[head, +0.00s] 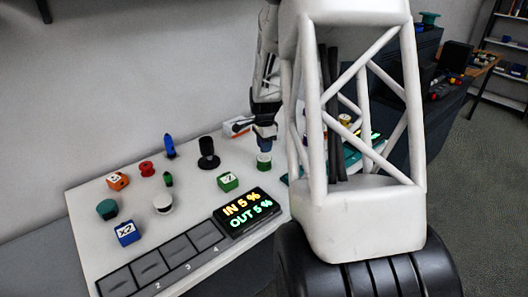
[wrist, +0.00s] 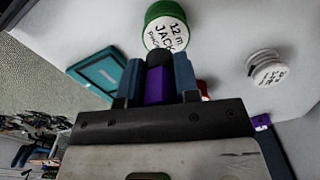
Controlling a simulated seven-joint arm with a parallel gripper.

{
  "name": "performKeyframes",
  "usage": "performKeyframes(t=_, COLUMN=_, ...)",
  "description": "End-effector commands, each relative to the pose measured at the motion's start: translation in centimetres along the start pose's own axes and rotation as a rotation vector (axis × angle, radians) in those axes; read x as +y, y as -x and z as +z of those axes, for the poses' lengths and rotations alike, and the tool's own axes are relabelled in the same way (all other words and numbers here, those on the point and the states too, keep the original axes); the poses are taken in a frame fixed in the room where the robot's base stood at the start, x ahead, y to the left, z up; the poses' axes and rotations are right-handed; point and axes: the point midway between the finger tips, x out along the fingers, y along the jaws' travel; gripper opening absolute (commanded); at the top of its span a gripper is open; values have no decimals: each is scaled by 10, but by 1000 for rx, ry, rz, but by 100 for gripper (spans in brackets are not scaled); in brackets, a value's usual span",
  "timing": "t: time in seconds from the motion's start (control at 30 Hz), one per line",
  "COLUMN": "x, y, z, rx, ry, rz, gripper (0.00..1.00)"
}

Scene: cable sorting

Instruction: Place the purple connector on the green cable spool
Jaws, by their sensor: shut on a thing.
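My gripper (wrist: 158,68) is shut on the purple connector (wrist: 154,88), which shows between the two blue fingers with its dark end pointing away from the wrist. The green cable spool (wrist: 166,28) lies just beyond the fingertips, its white face lettered "12 m JACK". In the head view my gripper (head: 264,135) hangs directly above the green spool (head: 264,162), which stands on the white board. The connector cannot be made out clearly in the head view. I cannot tell whether it touches the spool.
A white spool (wrist: 268,72) and a teal tray (wrist: 97,72) flank the green spool. A green cube (head: 228,181), a black stand-like piece (head: 208,155) and a white box (head: 237,126) are nearby. A lit display (head: 248,212) and numbered slots (head: 160,268) line the front edge.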

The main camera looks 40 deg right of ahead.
Motion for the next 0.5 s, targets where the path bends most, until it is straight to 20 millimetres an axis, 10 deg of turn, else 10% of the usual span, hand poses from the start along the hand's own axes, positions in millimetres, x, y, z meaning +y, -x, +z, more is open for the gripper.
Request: performKeyframes(t=0.5, x=-7, y=-2, z=-2, rx=0, ry=0, rz=0, gripper=5)
